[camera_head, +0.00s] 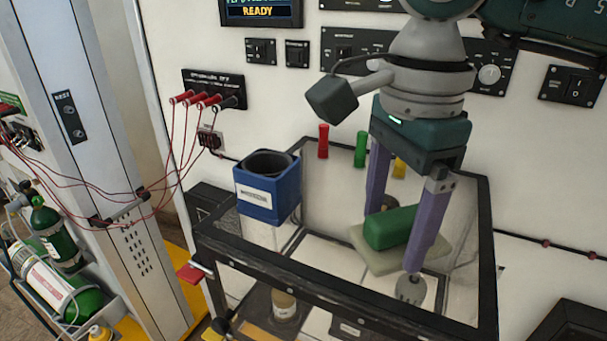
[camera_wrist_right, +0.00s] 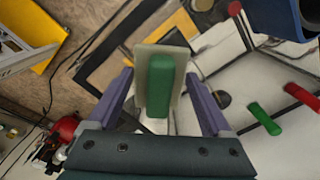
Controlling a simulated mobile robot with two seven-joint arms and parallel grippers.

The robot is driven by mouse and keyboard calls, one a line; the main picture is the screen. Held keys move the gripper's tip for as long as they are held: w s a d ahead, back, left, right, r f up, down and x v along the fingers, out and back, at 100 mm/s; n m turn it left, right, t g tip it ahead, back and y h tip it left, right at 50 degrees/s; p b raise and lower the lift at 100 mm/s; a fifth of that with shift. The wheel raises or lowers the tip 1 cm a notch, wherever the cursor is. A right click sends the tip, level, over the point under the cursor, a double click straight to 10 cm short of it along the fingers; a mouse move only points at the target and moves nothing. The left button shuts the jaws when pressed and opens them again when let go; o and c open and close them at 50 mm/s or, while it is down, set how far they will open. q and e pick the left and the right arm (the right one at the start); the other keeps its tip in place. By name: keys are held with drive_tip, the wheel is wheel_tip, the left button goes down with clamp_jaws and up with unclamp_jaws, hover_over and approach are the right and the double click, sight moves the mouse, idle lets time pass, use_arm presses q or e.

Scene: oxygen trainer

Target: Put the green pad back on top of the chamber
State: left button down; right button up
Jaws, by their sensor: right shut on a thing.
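The green pad (camera_head: 388,228) is a green block on a pale, flat plate (camera_head: 382,258). My right gripper (camera_head: 393,241) points down with its purple fingers on either side of the pad and is shut on it. In the right wrist view the pad (camera_wrist_right: 159,85) sits between the fingertips (camera_wrist_right: 160,75), its pale plate behind it. A clear-walled, black-framed box, which looks like the chamber (camera_head: 345,277), lies below and around the pad in the head view. I cannot tell the pad's exact height over its rim. My left gripper is not in view.
A blue holder (camera_head: 268,190) with a dark cup stands at the box's left corner. Red (camera_head: 323,142), green (camera_head: 361,149) and yellow (camera_head: 399,167) pegs stick out at the back. Red cables (camera_head: 165,165) and green cylinders (camera_head: 60,250) are at left.

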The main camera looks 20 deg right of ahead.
sight(394, 216)
drive_tip(key=o, duration=1)
drive_tip(key=shift+c, duration=0.2)
drive_tip(key=shift+r, duration=0.15)
wheel_tip(394, 216, up, 8)
drive_tip(key=b, duration=0.3)
drive_tip(key=shift+w+r, duration=0.1)
drive_tip(key=shift+r, duration=0.05)
wheel_tip(394, 216, up, 4)
drive_tip(key=shift+f, duration=0.2)
